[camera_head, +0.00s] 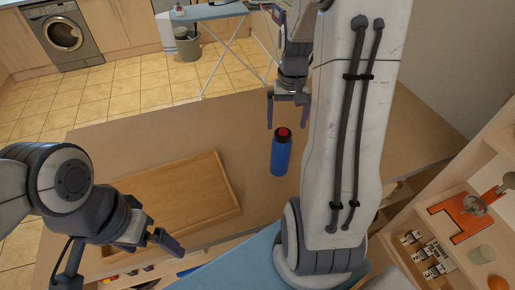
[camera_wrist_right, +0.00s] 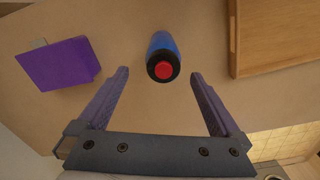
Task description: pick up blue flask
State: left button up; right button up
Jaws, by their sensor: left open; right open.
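The blue flask (camera_head: 280,156) stands upright on the brown table, with a black collar and a red top. In the right wrist view the flask (camera_wrist_right: 160,45) is seen from above, just beyond the fingertips and about midway between them. My right gripper (camera_head: 288,110) is open and empty, behind the flask in the head view; its two fingers also show in the right wrist view (camera_wrist_right: 160,82). My left gripper (camera_head: 118,262) is open and empty at the lower left, over the near side of the table by the wooden tray.
A wooden tray (camera_head: 217,162) lies on the table left of the flask. A purple block (camera_wrist_right: 57,64) is on the table in the right wrist view. Shelves with small items and an orange piece (camera_head: 464,219) stand at the right. Bare table surrounds the flask.

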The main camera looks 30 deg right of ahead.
aim_at(284, 131)
jog(key=f, duration=0.4)
jog(key=shift+w+a+f+p, duration=0.15)
jog(key=shift+a+f+p, duration=0.05)
jog(key=shift+f+p, duration=0.45)
jog(key=shift+f, duration=0.2)
notch_tip(284, 131, down, 3)
jog(key=shift+f+p, duration=0.2)
jog(key=shift+p, duration=0.35)
jog(key=shift+f, duration=0.45)
grip_shut()
